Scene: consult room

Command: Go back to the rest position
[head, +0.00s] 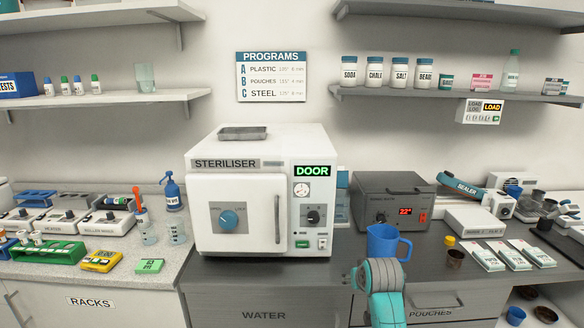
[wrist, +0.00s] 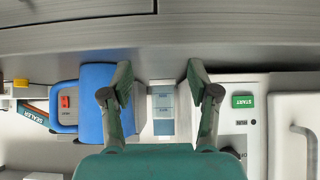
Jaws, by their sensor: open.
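My gripper (wrist: 160,80) is open in the wrist view, with its two fingers spread apart and nothing between them. In the head view my teal and grey arm rises at the lower middle, in front of the counter; the fingers cannot be made out there. A blue mug (head: 383,243) stands on the dark counter just behind my arm. In the wrist view the blue mug (wrist: 92,125) is beside and partly behind the left finger; whether they touch cannot be told.
The white steriliser (head: 255,205) stands left of my arm, its door shut and its display reading DOOR. A grey heated box (head: 385,190) stands behind the mug. Pouch packs (head: 505,255) and a small brown cup (head: 455,258) lie to the right. Counter before the steriliser is clear.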

